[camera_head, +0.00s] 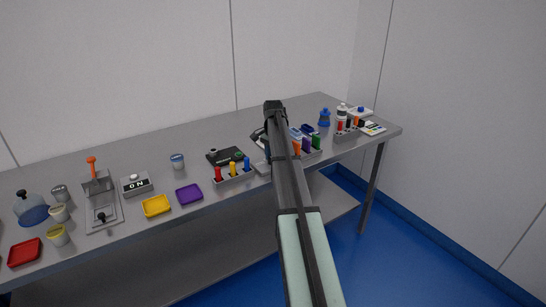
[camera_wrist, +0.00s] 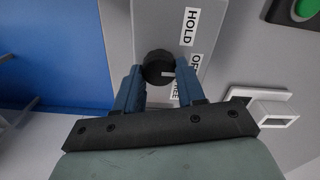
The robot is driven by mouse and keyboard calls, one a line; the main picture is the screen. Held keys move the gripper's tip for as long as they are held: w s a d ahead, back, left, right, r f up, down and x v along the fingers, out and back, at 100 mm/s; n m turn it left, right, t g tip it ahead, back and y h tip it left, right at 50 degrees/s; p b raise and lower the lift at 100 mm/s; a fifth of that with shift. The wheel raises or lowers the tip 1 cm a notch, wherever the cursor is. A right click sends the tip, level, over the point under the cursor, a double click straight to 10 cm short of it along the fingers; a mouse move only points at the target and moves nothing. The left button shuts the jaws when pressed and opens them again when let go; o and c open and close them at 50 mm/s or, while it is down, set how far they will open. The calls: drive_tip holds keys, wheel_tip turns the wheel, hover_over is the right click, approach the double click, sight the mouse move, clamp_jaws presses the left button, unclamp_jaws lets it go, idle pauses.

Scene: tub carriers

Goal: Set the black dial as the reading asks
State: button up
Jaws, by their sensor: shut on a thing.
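In the wrist view, the black dial (camera_wrist: 156,63) sits on a grey panel (camera_wrist: 160,18) and has a short white pointer line. The line points right in the picture, towards a label that starts "OF" and is partly covered. A "HOLD" label lies above it and a label ending "REE" below, partly hidden by a finger. My gripper (camera_wrist: 160,70) has its two blue fingers closed on either side of the dial. In the head view, my arm hides the dial and the fingertips.
In the wrist view, a green button (camera_wrist: 306,8) and a white square socket-like part (camera_wrist: 272,108) lie to the right. In the head view, a rack with coloured pegs (camera_head: 234,177) stands left of my arm. An "ON" box (camera_head: 136,185) and a purple tray (camera_head: 189,194) are farther left.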

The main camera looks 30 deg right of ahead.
drive_tip(key=n, duration=0.4)
drive_tip(key=shift+w+n, duration=0.1)
drive_tip(key=shift+n, duration=0.3)
drive_tip(key=shift+w+a+n, duration=0.1)
drive_tip(key=shift+n, duration=2.5)
drive_tip(key=o, duration=1.1)
drive_tip(key=shift+c, duration=0.2)
drive_tip(key=shift+r, duration=0.1)
wheel_tip(320, 180, up, 14)
drive_tip(key=shift+f, duration=0.2)
